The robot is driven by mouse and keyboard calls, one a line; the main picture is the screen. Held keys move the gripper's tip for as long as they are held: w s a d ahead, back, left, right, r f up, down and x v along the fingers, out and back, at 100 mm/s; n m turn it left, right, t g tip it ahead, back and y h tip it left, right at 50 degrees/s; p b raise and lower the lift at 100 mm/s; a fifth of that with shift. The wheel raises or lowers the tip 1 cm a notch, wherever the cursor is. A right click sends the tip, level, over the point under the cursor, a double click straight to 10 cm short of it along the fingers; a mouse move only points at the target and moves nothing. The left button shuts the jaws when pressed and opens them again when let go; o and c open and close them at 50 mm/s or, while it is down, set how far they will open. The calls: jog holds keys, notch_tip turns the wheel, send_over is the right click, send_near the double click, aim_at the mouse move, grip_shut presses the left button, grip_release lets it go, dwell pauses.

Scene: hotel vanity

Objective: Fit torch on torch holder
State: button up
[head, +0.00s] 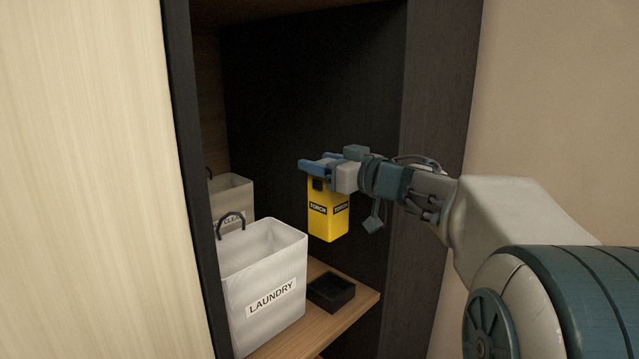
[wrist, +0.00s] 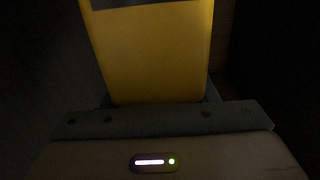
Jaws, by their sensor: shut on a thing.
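A yellow torch (head: 327,212) with black "TORCH" labels hangs upright from my gripper (head: 318,165), which is shut on its upper end. The torch also fills the upper middle of the wrist view (wrist: 155,55). The torch holder (head: 331,292) is a small black open-topped box on the wooden shelf. It looks empty. The torch is above the holder with a clear gap between them, and I cannot tell if they line up in depth. The holder cannot be made out in the dark wrist view.
A white "LAUNDRY" bag (head: 268,280) stands on the shelf (head: 352,318) left of the holder. A second pale bag (head: 232,203) stands behind it. A dark cabinet side (head: 432,150) rises at the right, close to my arm. A pale panel (head: 90,180) covers the left.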

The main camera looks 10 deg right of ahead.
aim_at(326, 237)
jog(key=f, duration=0.2)
jog(key=s+f, duration=0.1)
jog(key=f, duration=0.2)
jog(key=shift+d, duration=0.1)
jog(key=shift+w+f, duration=0.1)
jog(key=shift+f, duration=0.7)
notch_tip(326, 237, down, 6)
jog(key=b, duration=0.5)
jog(key=shift+r, duration=0.1)
jog(key=shift+s+d, duration=0.15)
jog(key=shift+s, duration=0.05)
jog(key=shift+f+b, duration=0.8)
jog(key=shift+f, duration=0.8)
dwell(1.6)
jog(key=o, duration=1.5)
jog(key=shift+o, duration=0.2)
